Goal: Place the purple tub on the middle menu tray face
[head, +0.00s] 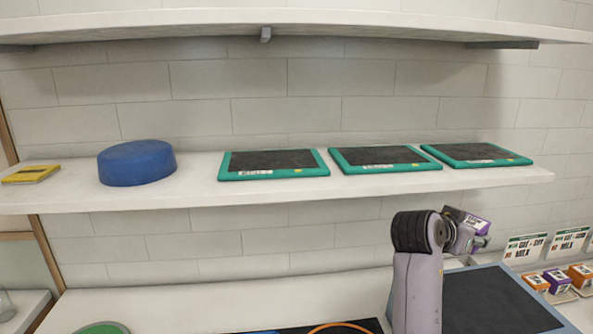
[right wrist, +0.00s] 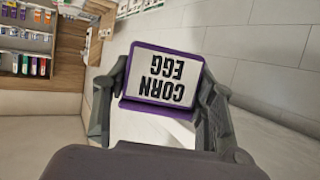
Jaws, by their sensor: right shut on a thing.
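The purple tub (head: 470,219) is between the fingers of my right gripper (head: 468,234), below the shelf and above the dark mat. In the right wrist view the tub (right wrist: 163,76) has a white label reading "CORN EGG", upside down there, and a finger of my right gripper (right wrist: 162,92) closes on each side of it. The middle menu tray (head: 384,159), dark-faced with a teal rim, lies on the shelf with its face bare. My left gripper is not in view.
A left tray (head: 273,164) and a right tray (head: 476,155) flank it on the shelf (head: 205,184). A blue round thing (head: 137,163) and a yellow item (head: 31,173) sit further left. A higher shelf (head: 330,22) overhangs. Small boxes (head: 557,281) and cards stand at lower right.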

